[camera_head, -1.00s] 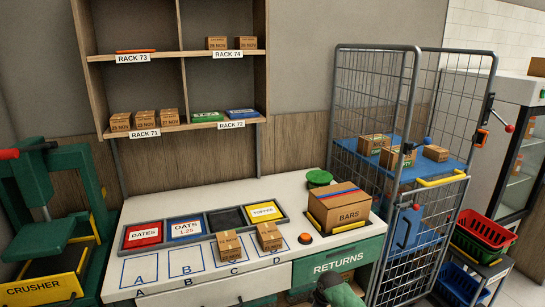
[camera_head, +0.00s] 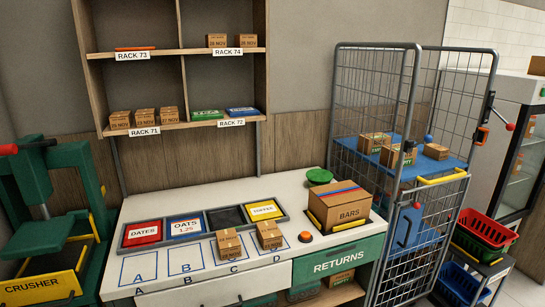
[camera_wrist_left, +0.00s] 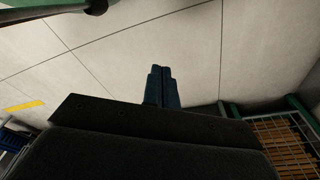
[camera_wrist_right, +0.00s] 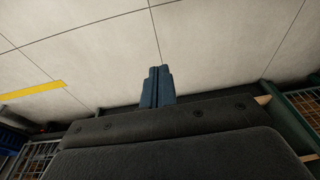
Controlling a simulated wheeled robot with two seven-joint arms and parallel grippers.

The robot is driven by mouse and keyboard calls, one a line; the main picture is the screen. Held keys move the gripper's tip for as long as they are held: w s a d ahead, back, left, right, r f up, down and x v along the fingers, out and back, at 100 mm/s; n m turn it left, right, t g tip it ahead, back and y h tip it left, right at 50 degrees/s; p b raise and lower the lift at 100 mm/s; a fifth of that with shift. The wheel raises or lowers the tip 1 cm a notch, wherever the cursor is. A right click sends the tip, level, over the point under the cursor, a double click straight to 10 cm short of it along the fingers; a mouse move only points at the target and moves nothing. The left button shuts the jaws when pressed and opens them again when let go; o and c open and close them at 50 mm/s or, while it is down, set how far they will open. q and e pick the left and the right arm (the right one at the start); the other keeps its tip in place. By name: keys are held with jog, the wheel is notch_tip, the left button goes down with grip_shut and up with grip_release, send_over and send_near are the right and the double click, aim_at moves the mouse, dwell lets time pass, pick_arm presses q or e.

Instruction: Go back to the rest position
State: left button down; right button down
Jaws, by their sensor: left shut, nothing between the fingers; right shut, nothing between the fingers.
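My left gripper (camera_wrist_left: 162,87) shows in the left wrist view with its dark blue fingers pressed together and nothing between them. It hangs over bare floor tiles. My right gripper (camera_wrist_right: 158,86) shows in the right wrist view, also shut and empty over the tiled floor. Neither arm shows in the head view. The white worktop (camera_head: 138,214) stands clear of both grippers.
The worktop holds a BARS box (camera_head: 340,206), an orange button (camera_head: 305,237) and small boxes on squares C and D. A green crusher (camera_head: 45,225) stands left. A wire cage trolley (camera_head: 400,120) and red basket (camera_head: 487,228) stand right.

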jog(key=s+d+f+m, duration=0.1)
jog(key=s+f, duration=0.3)
jog(key=s, duration=0.9)
jog(key=shift+s+d+f+m+h, duration=0.15)
jog(key=shift+s+d+m+h, duration=0.25)
jog(key=shift+m, duration=0.1)
